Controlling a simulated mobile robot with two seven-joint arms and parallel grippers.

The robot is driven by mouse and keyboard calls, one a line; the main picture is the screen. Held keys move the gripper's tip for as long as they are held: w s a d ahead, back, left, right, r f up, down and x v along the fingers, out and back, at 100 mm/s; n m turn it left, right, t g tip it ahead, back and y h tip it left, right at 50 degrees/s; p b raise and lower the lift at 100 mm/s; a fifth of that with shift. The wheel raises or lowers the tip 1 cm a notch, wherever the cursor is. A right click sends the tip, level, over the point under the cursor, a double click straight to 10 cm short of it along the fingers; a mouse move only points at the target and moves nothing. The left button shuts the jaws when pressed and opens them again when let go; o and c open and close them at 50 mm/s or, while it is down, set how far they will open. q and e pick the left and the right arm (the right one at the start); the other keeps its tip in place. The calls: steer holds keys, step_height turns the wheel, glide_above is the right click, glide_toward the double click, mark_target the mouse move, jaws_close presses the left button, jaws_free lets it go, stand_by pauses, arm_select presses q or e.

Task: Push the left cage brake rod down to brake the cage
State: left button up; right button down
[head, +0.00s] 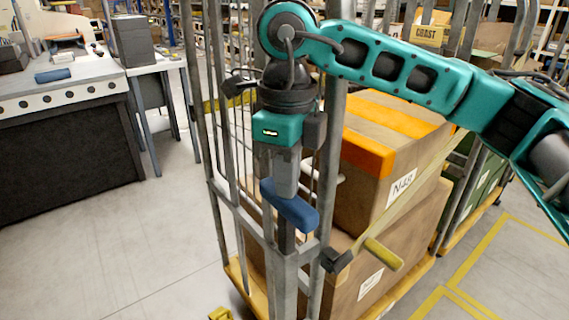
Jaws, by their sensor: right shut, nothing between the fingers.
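The roll cage (218,225) stands in front of me, with grey upright bars and a yellow base. A blue crosspiece (290,207) sits on a dark upright rod (287,238) at its near corner; it looks like the brake rod's handle. My right gripper (285,188) points straight down, shut and empty. Its fingertips meet the top of the blue piece in the picture; whether they touch it, I cannot tell. The rod's lower end is hidden behind the cage frame. My left gripper is not in view.
Cardboard boxes (372,185) fill the cage. A yellow handle (383,254) on a dark bracket sticks out to the right of the rod. A dark workbench (70,142) stands at the left. Open floor (130,245) lies between the bench and the cage.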

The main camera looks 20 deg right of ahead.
step_height(320, 180, up, 7)
steer(key=p, duration=0.4)
steer(key=shift+p, duration=0.3)
